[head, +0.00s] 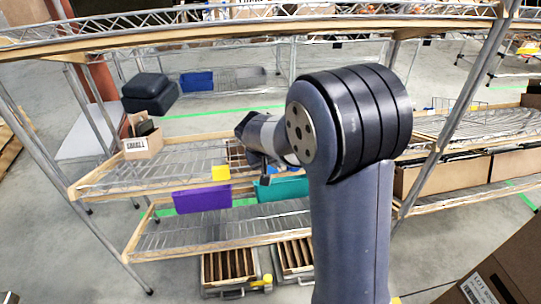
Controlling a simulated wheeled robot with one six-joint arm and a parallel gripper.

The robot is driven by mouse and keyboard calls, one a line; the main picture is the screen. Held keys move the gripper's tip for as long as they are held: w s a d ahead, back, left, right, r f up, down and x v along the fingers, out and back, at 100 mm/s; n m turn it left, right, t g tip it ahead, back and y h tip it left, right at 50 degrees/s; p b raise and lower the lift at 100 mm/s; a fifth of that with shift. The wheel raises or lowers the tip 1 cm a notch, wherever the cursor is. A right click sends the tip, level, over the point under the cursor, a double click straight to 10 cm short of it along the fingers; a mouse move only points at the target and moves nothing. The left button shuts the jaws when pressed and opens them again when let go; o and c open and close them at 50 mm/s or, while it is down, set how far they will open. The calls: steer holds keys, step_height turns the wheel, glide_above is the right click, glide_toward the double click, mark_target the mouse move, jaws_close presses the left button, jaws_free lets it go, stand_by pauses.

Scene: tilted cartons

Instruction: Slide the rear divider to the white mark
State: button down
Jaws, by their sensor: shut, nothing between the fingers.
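My gripper (265,180) is small and partly hidden in the head view, low at the end of my arm over the middle shelf. Its fingers look shut and hold nothing that I can see. I cannot make out the white mark.
Slotted crates (230,266) lie below. A metal post (455,110) rises on the right. The shelf's left middle is clear.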

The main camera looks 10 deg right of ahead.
steer(key=shift+w+d+f, duration=0.1)
steer(key=shift+d+f, duration=0.25)
steer(key=shift+d, duration=0.45)
steer(key=shift+w+d+f, duration=0.1)
steer(key=shift+d+f, duration=0.2)
steer(key=shift+d, duration=0.5)
steer(key=d, duration=0.8)
steer(key=shift+d, duration=0.25)
